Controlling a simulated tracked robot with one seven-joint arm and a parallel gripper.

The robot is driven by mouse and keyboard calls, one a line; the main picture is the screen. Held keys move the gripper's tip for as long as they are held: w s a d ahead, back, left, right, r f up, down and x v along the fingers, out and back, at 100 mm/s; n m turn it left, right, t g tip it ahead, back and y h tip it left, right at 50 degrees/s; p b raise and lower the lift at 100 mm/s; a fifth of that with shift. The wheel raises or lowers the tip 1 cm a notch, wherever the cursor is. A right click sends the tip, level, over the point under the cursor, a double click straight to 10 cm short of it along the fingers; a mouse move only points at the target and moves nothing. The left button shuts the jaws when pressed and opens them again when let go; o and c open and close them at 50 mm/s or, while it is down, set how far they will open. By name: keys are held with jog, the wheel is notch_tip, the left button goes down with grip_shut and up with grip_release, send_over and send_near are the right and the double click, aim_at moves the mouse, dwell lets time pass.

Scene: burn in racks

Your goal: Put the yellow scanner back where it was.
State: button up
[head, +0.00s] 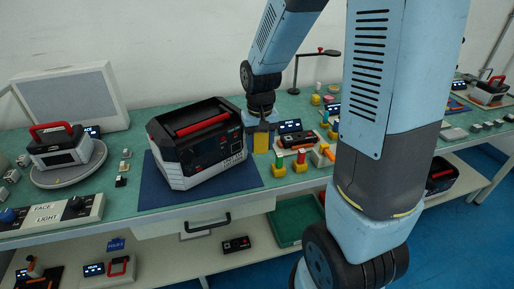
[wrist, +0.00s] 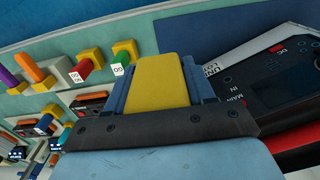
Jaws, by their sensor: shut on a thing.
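The yellow scanner (wrist: 163,82) is a plain yellow block-like body between the blue fingers of my gripper (wrist: 165,90) in the wrist view. My gripper (head: 261,124) is shut on it, and the scanner (head: 261,141) also shows small in the head view. It hangs just right of the large grey-and-black case with a red handle (head: 200,140), near the bench top. I cannot tell whether it touches the bench. The part of the scanner between the fingers is partly hidden.
The case stands on a dark blue mat (head: 148,192). Right of my gripper are small blocks on yellow stands (head: 280,168), a dark device with an orange part (head: 298,140) and a small display (head: 289,126). A round grey turntable (head: 70,175) is at left. A green tray (head: 290,222) lies below.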

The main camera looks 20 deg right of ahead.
jog(key=w+d+f, duration=0.1)
jog(key=w+f, duration=0.2)
jog(key=w, duration=0.1)
jog(key=w+d+f, duration=0.2)
jog(key=w+f, duration=0.1)
jog(key=w, duration=0.1)
jog(key=w+d+f, duration=0.2)
jog(key=w+f, duration=0.1)
jog(key=w, duration=0.1)
jog(key=shift+w+d+f, duration=0.15)
jog(key=shift+w, duration=0.2)
jog(key=shift+w+d+f, duration=0.1)
jog(key=shift+w+f, duration=0.15)
jog(key=shift+f, duration=1.6)
jog(key=o, duration=0.9)
jog(key=shift+f, duration=0.1)
